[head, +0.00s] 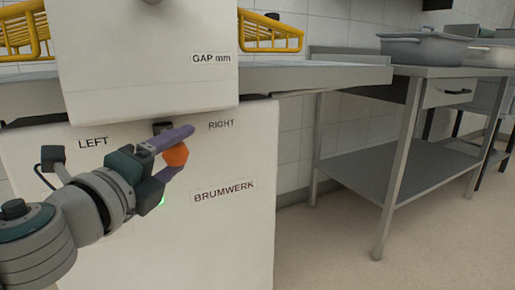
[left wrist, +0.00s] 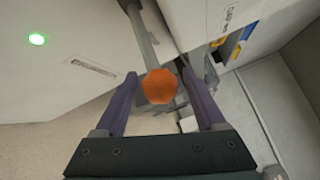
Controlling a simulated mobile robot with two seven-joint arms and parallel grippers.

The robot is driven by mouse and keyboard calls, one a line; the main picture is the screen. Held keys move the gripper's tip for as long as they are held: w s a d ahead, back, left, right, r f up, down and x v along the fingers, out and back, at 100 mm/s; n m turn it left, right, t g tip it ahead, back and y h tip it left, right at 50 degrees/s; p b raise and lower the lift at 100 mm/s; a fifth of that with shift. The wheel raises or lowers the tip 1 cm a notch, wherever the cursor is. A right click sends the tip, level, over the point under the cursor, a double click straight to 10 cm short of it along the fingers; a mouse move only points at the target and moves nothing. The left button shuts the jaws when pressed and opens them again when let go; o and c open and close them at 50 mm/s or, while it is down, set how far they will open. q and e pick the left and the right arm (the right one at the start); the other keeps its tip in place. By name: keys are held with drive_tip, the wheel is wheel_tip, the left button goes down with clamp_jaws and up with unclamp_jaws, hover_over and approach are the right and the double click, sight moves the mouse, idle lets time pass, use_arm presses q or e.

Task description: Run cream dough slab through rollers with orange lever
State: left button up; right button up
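The lever's round orange knob (head: 176,154) is in front of the white machine body (head: 228,235), below and between the LEFT and RIGHT labels. In the left wrist view, the orange knob (left wrist: 160,87) sits between the fingers, with a grey rod behind it. My left gripper (head: 181,150) has its fingers spread on either side of the knob; the left wrist view shows gaps between knob and both fingers (left wrist: 160,74). The cream dough slab is not visible, and the rollers are hidden by the white upper housing (head: 145,55). My right gripper is not in view.
The machine's grey bed (head: 320,77) extends right, with yellow wire guards (head: 270,34) above. A steel table (head: 385,172) with a grey pan (head: 424,50) stands to the right. A green light (left wrist: 37,39) glows on the machine front. Floor between machine and table is clear.

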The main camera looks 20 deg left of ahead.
use_arm(q)
clamp_jaws()
idle(0.3)
idle(0.9)
